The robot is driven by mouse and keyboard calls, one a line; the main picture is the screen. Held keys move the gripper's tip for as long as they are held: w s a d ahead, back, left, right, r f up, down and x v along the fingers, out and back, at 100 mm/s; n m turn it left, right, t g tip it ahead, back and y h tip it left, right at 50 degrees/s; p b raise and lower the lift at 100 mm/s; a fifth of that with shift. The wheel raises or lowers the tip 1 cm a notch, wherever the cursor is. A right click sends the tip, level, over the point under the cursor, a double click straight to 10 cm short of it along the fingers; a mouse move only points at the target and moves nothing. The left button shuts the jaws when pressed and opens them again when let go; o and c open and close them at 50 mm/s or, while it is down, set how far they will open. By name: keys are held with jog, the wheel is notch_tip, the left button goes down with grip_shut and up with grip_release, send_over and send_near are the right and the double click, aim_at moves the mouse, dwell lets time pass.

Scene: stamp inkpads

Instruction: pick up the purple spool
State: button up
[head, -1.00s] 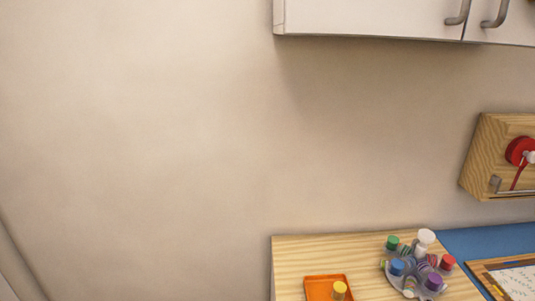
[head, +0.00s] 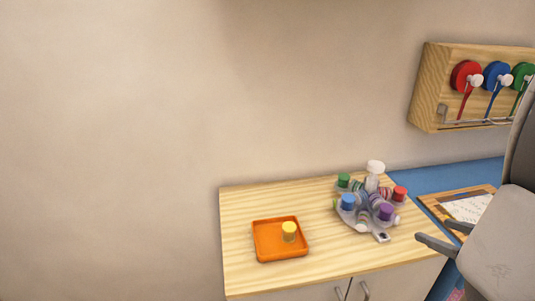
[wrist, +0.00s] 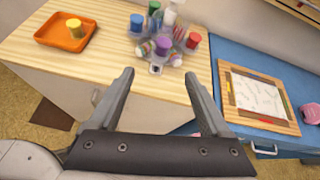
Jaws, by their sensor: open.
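The purple spool (head: 386,212) sits at the front right of a clear carousel (head: 352,219) on the wooden cabinet top. In the wrist view the purple spool (wrist: 162,46) is above and beyond the gap between my fingers. My gripper (wrist: 158,80) is open and empty, apart from the spool. In the head view my gripper (head: 432,247) shows at the right edge, its fingers pointing left, near the cabinet's right side. Blue (head: 348,202), green (head: 344,180) and red (head: 399,193) spools sit around the purple one on the carousel.
A white-topped post (head: 375,168) rises from the carousel's back. An orange tray (head: 262,254) holds a yellow spool (head: 289,231). A framed paper board (wrist: 232,98) lies on the blue surface (wrist: 262,62). A wooden wall rack (head: 432,90) holds coloured reels. Bare wood lies between tray and carousel.

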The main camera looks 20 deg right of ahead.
jog(key=f+m, duration=0.1)
jog(key=m, duration=0.1)
jog(key=b, duration=0.4)
send_near(389, 210)
jog(key=shift+t, duration=0.3)
jog(key=w+f, duration=0.2)
jog(key=w, duration=0.1)
jog(key=shift+a+f, duration=0.2)
jog(key=shift+f, duration=0.15)
jog(key=shift+d+r+b+x, duration=0.15)
jog(key=shift+b+x, duration=0.4)
jog(key=shift+x, duration=0.9)
jog(key=shift+d+r+b+x, duration=0.15)
jog(key=shift+b+x, duration=0.35)
jog(key=shift+x, duration=0.9)
grip_shut()
